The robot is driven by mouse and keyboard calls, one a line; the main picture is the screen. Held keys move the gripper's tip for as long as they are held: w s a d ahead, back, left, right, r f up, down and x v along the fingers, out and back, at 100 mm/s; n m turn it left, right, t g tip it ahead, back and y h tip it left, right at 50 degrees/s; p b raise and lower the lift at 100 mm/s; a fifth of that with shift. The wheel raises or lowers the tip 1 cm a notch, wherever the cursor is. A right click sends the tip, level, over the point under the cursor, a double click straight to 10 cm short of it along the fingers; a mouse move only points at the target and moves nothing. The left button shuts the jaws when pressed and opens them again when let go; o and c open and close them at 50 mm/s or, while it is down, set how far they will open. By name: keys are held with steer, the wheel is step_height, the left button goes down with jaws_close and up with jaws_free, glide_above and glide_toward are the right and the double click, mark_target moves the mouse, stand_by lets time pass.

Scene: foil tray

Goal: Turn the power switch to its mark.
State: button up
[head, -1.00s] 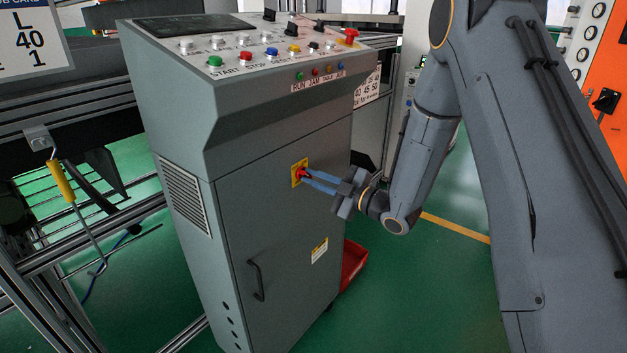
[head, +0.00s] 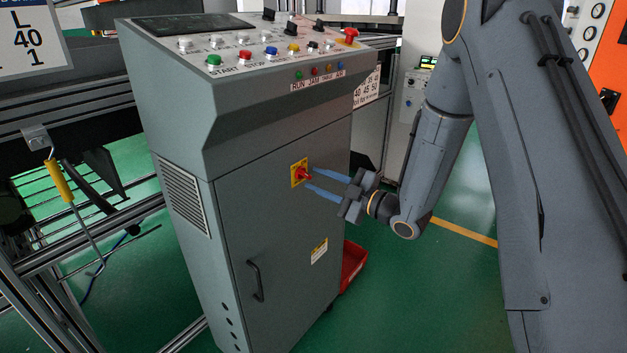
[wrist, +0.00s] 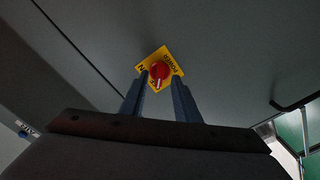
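The power switch is a red rotary knob (head: 304,174) on a yellow plate (head: 295,181), on the front of the grey cabinet. The wrist view shows the knob (wrist: 160,70) with a pale line running from its middle towards the bottom of the picture. Lettering on the plate (wrist: 146,64) is partly readable, with "POWER" on the right side; its lower part is hidden. My gripper (head: 310,178) is open, its two blue fingers apart and pointing at the switch. In the wrist view the fingertips (wrist: 160,79) sit just below and either side of the knob; contact cannot be told.
The grey cabinet (head: 270,220) has a black door handle (head: 255,280) below the switch and a sloped button panel (head: 250,45) above. A red bin (head: 352,262) stands on the floor behind its right edge.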

steer(key=shift+b+v, duration=0.45)
steer(key=shift+v, duration=2.3)
steer(key=s+d+f+m+g+h, duration=0.1)
steer(key=s+d+f+m+h, duration=0.1)
steer(key=d+m+h, duration=0.4)
steer(key=s+d+f+m+g+h, duration=0.2)
steer(key=d+m+h, duration=0.3)
steer(key=d+h, duration=0.2)
steer(key=s+m+g+h, duration=0.1)
steer(key=s+m+g, duration=0.6)
steer(key=s, duration=1.6)
steer(key=shift+s+r+m+g, duration=0.35)
steer(key=shift+m+g, duration=0.05)
steer(key=shift+m, duration=0.4)
